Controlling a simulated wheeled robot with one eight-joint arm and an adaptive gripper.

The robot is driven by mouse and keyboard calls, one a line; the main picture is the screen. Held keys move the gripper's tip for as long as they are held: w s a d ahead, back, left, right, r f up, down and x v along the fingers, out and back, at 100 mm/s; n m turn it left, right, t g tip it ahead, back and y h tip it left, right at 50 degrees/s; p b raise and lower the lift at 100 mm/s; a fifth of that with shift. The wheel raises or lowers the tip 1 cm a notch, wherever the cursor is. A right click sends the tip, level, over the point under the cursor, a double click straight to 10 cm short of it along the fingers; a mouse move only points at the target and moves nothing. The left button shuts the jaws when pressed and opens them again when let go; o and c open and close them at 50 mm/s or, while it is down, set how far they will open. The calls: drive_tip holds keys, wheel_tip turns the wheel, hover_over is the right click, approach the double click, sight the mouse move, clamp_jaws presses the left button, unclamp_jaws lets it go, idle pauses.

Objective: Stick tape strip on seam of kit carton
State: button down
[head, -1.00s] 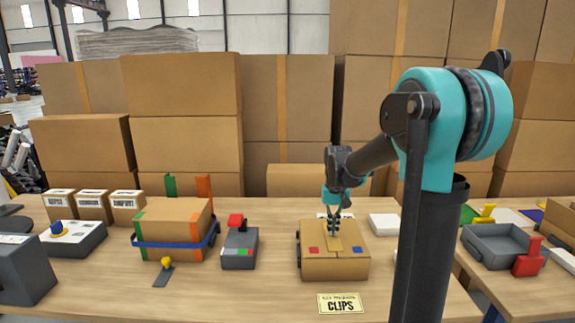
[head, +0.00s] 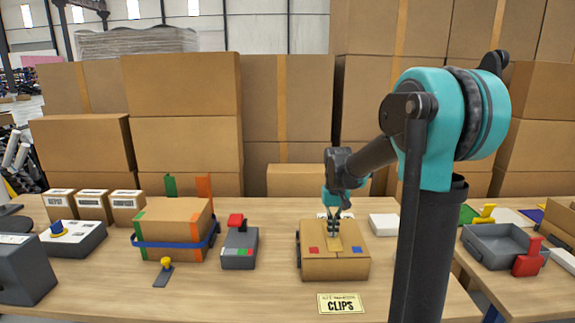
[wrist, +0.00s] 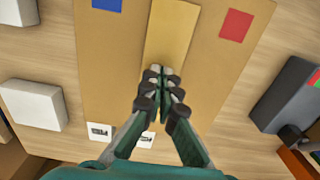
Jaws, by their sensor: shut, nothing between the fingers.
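The kit carton (head: 316,266) is a brown box on the table, right of the middle in the head view. Its top, with a red patch and a blue patch, also fills the middle of the wrist view (wrist: 205,68). The tan tape strip (wrist: 171,36) lies along the middle of the carton top, between the two patches. My gripper (wrist: 163,72) is shut and empty, its fingertips over the near end of the strip in the wrist view. I cannot tell if they touch it. In the head view my gripper (head: 334,234) points down at the carton top.
A grey device with a red top (head: 239,248) stands left of the carton. A carton with a blue band (head: 176,222) stands farther left. A CLIPS card (head: 341,304) lies in front. A white block (head: 383,225) is behind right. A grey tray (head: 492,258) is at right.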

drive_tip(key=shift+r, duration=3.45)
drive_tip(key=shift+s, duration=0.1)
